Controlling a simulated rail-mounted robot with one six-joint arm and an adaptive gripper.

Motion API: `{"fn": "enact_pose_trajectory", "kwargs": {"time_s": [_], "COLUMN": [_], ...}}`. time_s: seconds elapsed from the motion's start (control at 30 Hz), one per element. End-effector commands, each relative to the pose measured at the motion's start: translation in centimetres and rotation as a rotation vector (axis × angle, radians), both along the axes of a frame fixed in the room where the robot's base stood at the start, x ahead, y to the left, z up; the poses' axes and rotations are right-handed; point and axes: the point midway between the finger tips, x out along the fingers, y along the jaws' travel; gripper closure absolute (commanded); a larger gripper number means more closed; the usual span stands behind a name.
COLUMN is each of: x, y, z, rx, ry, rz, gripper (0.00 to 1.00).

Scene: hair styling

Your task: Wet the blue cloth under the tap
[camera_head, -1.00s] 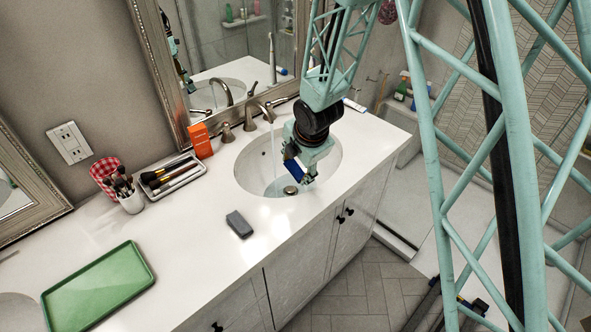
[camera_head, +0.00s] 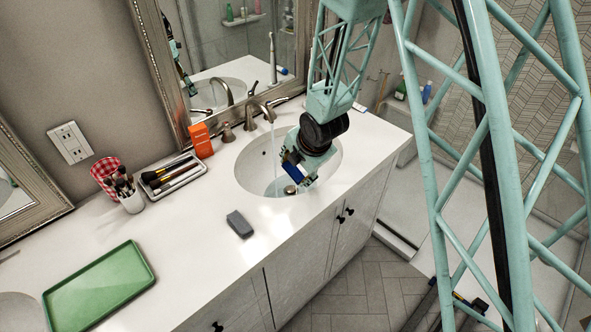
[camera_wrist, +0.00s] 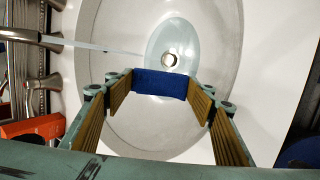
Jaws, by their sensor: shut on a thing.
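The blue cloth (camera_wrist: 161,84) is a small dark blue block-like piece held between the fingertips of my gripper (camera_wrist: 160,92) in the wrist view. My gripper (camera_head: 298,172) is shut on the cloth (camera_head: 293,169) and hangs over the sink basin (camera_head: 253,165). The tap (camera_head: 267,108) stands at the back rim, and a thin stream of water (camera_head: 273,150) falls from it into the basin. In the wrist view the stream (camera_wrist: 105,49) comes from the left and lies apart from the cloth. Some water is pooled around the drain (camera_wrist: 170,60).
An orange box (camera_head: 201,140) stands by the sink's left rim, near a tap handle (camera_head: 227,132). A grey block (camera_head: 239,224) lies on the counter in front. A brush tray (camera_head: 172,178), a brush cup (camera_head: 131,202) and a green tray (camera_head: 98,288) are further left. The counter between them is clear.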

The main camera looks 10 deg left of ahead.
Motion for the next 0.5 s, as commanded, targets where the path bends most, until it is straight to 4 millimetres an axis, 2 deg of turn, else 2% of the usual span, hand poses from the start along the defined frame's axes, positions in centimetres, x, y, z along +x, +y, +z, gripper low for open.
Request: {"fn": "enact_pose_trajectory", "kwargs": {"time_s": [0.5], "x": [1.2], "y": [1.0], "z": [-0.2], "rx": [-0.001], "ry": [0.001], "rz": [0.000], "gripper": [0.58]}}
